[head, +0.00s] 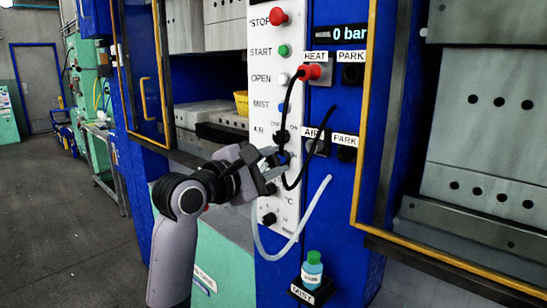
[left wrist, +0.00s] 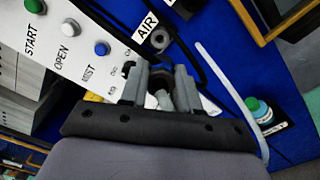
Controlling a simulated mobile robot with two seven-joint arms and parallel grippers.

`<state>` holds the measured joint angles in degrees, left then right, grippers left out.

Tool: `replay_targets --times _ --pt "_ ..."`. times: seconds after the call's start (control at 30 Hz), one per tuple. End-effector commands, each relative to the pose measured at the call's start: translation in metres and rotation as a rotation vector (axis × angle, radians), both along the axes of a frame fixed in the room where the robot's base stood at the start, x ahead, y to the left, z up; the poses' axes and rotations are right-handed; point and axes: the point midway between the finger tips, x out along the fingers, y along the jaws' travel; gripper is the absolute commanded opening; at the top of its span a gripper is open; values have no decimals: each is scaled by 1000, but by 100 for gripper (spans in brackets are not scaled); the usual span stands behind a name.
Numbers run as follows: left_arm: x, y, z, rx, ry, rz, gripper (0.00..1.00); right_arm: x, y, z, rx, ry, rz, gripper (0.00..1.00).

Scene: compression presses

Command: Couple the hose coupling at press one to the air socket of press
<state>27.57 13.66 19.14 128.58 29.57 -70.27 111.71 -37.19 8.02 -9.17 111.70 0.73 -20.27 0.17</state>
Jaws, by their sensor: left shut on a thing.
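My left gripper (head: 274,163) is shut on the hose coupling in front of the white control panel, low and to the left of the AIR label. In the left wrist view the coupling (left wrist: 161,98) is a grey and dark piece between the two fingers (left wrist: 160,88), partly hidden by them. The air socket (head: 319,148) of the press is a round grey port just under the AIR label. It also shows in the left wrist view (left wrist: 160,40), beyond the fingertips and apart from the coupling. My right gripper is in neither view.
A red plug (head: 309,72) sits at the HEAT port, with black cable looping near the gripper. PARK ports (head: 352,74) lie to the right. A pale tube (head: 313,213) and a MIST bottle (head: 312,269) are below. The display (head: 345,34) reads 0 bar.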

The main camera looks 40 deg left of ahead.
Motion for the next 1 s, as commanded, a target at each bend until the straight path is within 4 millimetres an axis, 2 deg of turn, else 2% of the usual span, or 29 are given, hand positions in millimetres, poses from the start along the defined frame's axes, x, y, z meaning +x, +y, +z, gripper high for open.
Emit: replay_targets --times 0.4,0.6,1.0 --pt "-1 0 1 -9 0 0 0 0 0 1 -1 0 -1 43" --pt "-1 0 3 -9 1 0 0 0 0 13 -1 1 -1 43" --pt "39 -3 0 -9 1 0 0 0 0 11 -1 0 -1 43"
